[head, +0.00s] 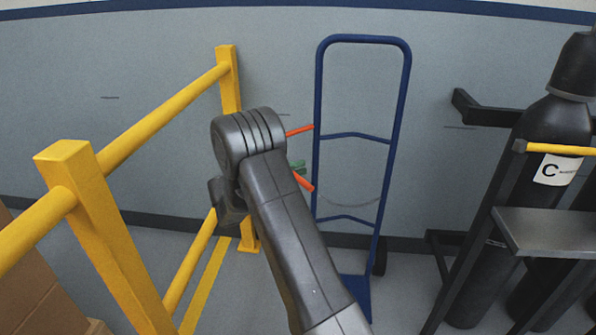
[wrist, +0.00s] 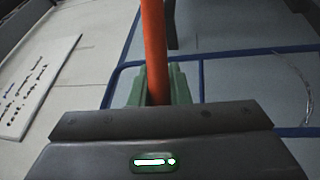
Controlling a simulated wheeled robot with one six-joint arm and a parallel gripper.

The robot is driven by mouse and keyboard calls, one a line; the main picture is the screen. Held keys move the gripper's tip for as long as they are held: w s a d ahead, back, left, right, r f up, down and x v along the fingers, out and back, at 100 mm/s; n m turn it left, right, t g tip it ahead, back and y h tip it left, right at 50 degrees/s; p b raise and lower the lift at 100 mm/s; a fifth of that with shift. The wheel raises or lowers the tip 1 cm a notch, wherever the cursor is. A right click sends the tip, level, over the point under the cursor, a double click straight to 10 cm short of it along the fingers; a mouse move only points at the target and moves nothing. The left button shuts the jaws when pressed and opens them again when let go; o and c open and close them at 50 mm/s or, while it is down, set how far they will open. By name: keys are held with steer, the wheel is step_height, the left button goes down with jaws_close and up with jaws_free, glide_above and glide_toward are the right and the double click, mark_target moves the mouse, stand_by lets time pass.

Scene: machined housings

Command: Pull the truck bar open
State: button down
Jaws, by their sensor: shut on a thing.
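A blue hand truck (head: 358,137) stands upright against the wall in the head view. Its blue tubes also show in the wrist view (wrist: 240,52). An orange bar (wrist: 153,40) runs down the middle of the wrist view, between the green fingers of my gripper (wrist: 153,88), which are shut on it. In the head view two orange lengths show beside the truck's left rail, an upper one (head: 299,131) and a lower one (head: 303,181). My arm hides what lies between them, so I cannot tell how they join. A green fingertip of my gripper (head: 298,166) shows past the arm.
A yellow guard rail (head: 160,118) with posts stands at the left. A dark gas cylinder (head: 555,125) stands in a black rack with a grey shelf (head: 548,231) at the right. Cardboard boxes (head: 38,285) are at the lower left. Some floor before the truck is clear.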

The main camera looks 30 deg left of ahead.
steer(key=shift+a, duration=0.15)
steer(key=c, duration=1.4)
jaws_free()
steer(key=shift+o, duration=0.2)
steer(key=shift+r, duration=0.1)
